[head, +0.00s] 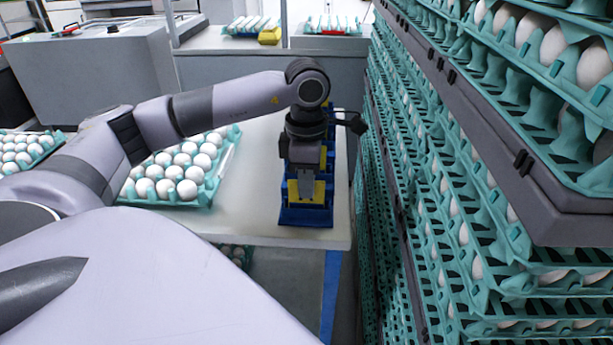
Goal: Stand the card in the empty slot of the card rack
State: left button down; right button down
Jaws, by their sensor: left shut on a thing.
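The blue card rack (305,217) stands on the white table, running away from me in a row of slots. My left gripper (306,187) points down over the near end of the rack and is shut on the card. A yellow card (319,192) shows on both sides of the gripper's fingers, low at the rack's near end. I cannot tell whether its lower edge is inside a slot. More yellow shows farther back in the rack, partly hidden behind the gripper and wrist. The empty slot cannot be made out. My right gripper is not in view.
A teal tray of white eggs (172,203) lies left of the rack on the table (250,190). Tall stacks of teal egg trays (480,240) stand close on the right. A grey counter (270,62) with more trays is at the back.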

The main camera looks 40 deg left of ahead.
pick_arm(q)
jog(key=c, duration=1.1)
grip_release()
jog(key=shift+c, duration=0.2)
notch_tip(320, 180, up, 7)
jog(key=shift+r, duration=0.1)
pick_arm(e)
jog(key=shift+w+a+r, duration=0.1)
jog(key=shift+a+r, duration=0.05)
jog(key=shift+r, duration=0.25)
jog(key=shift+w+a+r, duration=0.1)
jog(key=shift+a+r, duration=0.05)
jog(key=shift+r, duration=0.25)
pick_arm(q)
jog(key=shift+s, duration=0.1)
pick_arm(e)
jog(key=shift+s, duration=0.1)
